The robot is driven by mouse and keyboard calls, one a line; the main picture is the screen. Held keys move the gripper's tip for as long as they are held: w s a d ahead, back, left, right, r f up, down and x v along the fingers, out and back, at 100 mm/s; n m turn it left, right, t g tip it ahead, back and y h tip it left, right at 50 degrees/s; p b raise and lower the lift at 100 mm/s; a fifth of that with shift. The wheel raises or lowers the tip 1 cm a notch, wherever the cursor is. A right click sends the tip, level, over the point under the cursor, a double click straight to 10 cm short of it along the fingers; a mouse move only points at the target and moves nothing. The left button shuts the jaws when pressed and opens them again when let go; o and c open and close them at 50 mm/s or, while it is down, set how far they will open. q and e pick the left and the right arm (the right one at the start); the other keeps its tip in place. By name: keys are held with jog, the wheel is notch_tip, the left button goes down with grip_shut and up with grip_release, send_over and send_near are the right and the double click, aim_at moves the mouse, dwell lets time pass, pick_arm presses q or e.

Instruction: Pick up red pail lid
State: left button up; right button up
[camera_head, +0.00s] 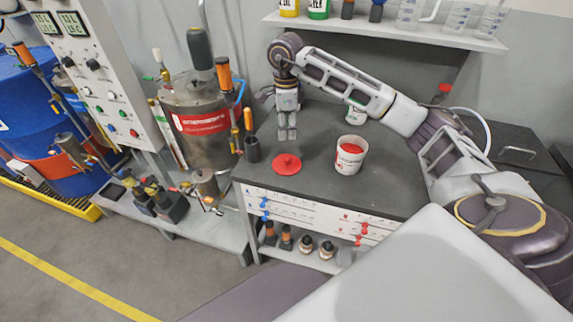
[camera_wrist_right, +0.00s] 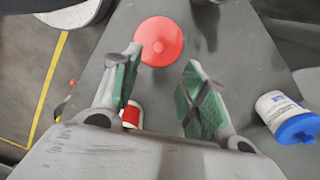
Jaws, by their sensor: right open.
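The red pail lid (camera_head: 287,165), a round disc with a small knob, lies flat on the dark bench top near its front left edge. It also shows in the right wrist view (camera_wrist_right: 159,41), beyond the fingertips. My right gripper (camera_head: 287,138) points down above the bench, behind the lid in the head view. In the wrist view its two green-padded fingers (camera_wrist_right: 160,68) are apart with nothing held between them. A white pail with red contents (camera_head: 350,155) stands upright to the right of the lid. My left gripper is not in view.
A steel tank (camera_head: 200,135) is further left. A shelf with bottles and beakers (camera_head: 385,32) hangs above. In the wrist view, a white container with a blue cap (camera_wrist_right: 285,116) is at right.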

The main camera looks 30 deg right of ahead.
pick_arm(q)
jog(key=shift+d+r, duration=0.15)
pick_arm(e)
send_over(287, 159)
jog(key=shift+w+f, duration=0.15)
jog(key=shift+f, duration=3.6)
jog(key=shift+a, duration=0.1)
jog(key=shift+f+p, duration=0.3)
jog(key=shift+f, duration=0.6)
notch_tip(287, 159, down, 3)
jog(key=shift+r, duration=0.2)
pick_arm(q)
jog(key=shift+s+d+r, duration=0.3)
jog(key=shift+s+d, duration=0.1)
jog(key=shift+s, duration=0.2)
pick_arm(e)
jog(key=shift+f, duration=0.4)
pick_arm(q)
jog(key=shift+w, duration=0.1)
pick_arm(e)
jog(key=c, duration=1)
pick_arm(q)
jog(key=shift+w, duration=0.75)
pick_arm(e)
jog(key=shift+o, duration=0.2)
